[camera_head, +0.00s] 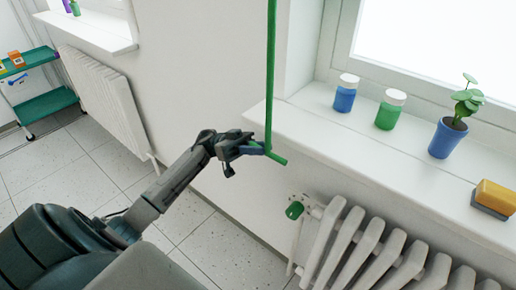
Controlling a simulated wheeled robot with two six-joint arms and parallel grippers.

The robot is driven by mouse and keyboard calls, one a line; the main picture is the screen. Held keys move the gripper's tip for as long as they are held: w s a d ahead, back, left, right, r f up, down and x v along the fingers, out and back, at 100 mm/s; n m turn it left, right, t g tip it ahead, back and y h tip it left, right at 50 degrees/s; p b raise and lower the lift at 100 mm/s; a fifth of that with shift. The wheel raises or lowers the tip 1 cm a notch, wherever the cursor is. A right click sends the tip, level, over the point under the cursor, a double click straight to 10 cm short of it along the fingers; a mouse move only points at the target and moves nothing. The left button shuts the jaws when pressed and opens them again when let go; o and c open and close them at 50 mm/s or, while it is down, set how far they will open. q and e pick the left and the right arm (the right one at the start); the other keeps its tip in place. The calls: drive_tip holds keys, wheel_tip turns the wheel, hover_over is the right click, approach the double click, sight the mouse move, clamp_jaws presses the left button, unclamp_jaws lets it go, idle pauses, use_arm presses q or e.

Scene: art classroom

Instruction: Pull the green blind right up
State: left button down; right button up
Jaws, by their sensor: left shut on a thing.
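A thin green cord (270,70) hangs straight down in front of the wall beside the window. At its lower end is a short green bar (277,158). My left gripper (262,149) is shut on the green bar at the cord's end, level with the window sill's left end. The blind itself does not show in this view. My right gripper is not in view.
The white sill (325,125) holds a blue jar (345,98), a green jar (389,115), a potted plant (447,138) and a yellow sponge (495,196). A radiator (345,245) with a green valve knob (294,210) stands below. A green trolley (45,105) stands far left.

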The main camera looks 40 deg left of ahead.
use_arm(q)
drive_tip(key=shift+w, duration=0.1)
drive_tip(key=c, duration=1.4)
unclamp_jaws()
drive_tip(key=shift+f, duration=0.1)
